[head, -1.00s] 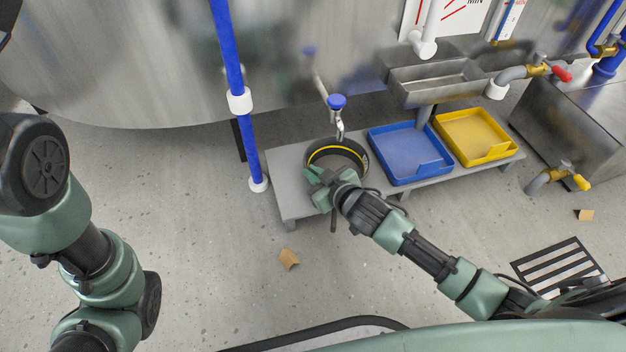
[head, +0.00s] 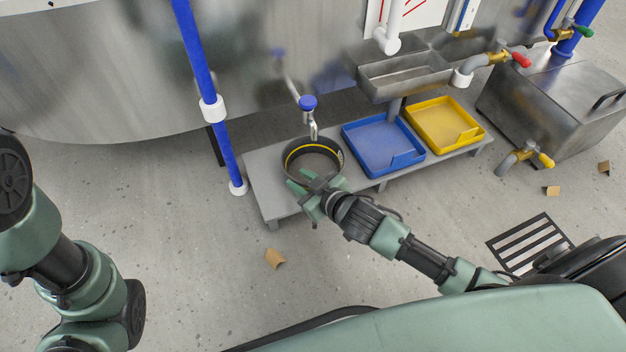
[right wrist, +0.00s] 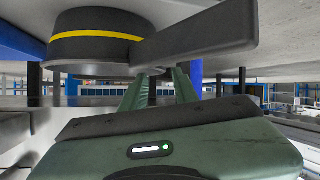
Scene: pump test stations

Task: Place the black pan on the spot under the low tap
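The black pan (head: 288,172), round with a yellow stripe, stands on the grey bench at its left end, under the low tap (head: 313,130) with the blue knob. The pan covers the spot beneath it. My right gripper (head: 307,197) is at the pan's near side, its green fingers spread. In the right wrist view the pan (right wrist: 78,45) and its flat black handle (right wrist: 205,35) fill the upper part. The fingers (right wrist: 160,88) are apart there, with the handle not clamped between them. My left gripper is out of view; only my left arm shows.
A blue tray (head: 372,160) and a yellow tray (head: 455,112) stand on the bench (head: 268,190) right of the pan. A blue pipe (head: 200,75) rises left of it. A steel trough (head: 400,82) overhangs behind. Floor in front is mostly clear.

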